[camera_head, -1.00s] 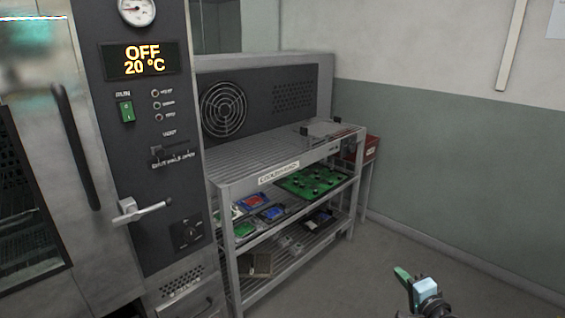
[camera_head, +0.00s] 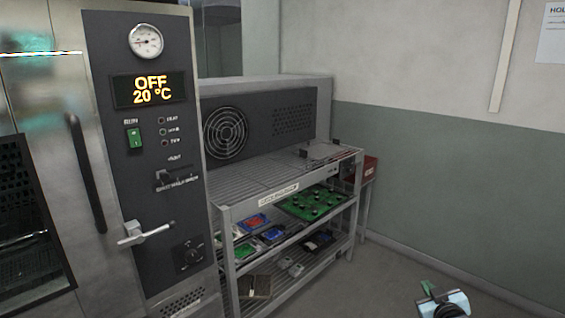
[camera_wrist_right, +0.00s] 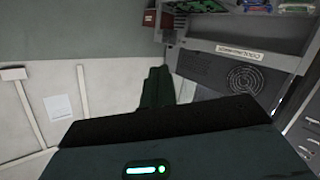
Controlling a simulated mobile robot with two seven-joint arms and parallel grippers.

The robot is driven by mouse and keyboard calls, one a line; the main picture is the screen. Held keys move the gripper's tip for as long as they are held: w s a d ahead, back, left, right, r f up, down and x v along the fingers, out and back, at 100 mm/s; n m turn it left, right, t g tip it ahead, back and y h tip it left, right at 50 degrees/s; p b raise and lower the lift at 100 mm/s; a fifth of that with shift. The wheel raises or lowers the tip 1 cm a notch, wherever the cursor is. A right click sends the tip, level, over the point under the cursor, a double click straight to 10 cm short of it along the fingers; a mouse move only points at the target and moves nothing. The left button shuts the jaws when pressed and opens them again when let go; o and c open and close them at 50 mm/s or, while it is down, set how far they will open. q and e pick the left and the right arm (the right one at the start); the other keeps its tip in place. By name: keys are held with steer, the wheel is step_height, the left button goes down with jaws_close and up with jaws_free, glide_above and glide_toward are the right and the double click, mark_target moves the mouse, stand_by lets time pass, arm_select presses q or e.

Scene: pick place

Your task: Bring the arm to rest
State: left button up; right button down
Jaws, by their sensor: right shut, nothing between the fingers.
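My right gripper (camera_head: 428,288) shows at the lower right of the head view, low over the floor and well apart from the rack. In the right wrist view its dark green fingers (camera_wrist_right: 157,88) are together, with nothing between them. My left gripper is in neither view.
An oven cabinet (camera_head: 150,215) with a display reading OFF 20 °C stands on the left. Beside it a metal rack (camera_head: 245,171) holds a green board (camera_head: 312,203) and several small coloured parts. A red bin (camera_head: 369,167) is behind. The floor (camera_head: 385,275) right of the rack is clear.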

steer(key=s+a+f+g+y, duration=0.1)
steer(key=s+a+f+g, duration=0.1)
steer(key=s+a+f, duration=0.5)
steer(key=s+a+f+g+y, duration=0.1)
steer(key=s+a+f, duration=0.2)
steer(key=s+f, duration=0.85)
steer(key=s+a+f+g, duration=0.1)
steer(key=s+a, duration=0.3)
steer(key=s, duration=0.9)
steer(key=s+a+f+m+g+y, duration=0.1)
steer(key=s+a, duration=0.3)
steer(key=s, duration=1)
steer(key=shift+a+g+y, duration=0.3)
steer(key=shift+g, duration=0.4)
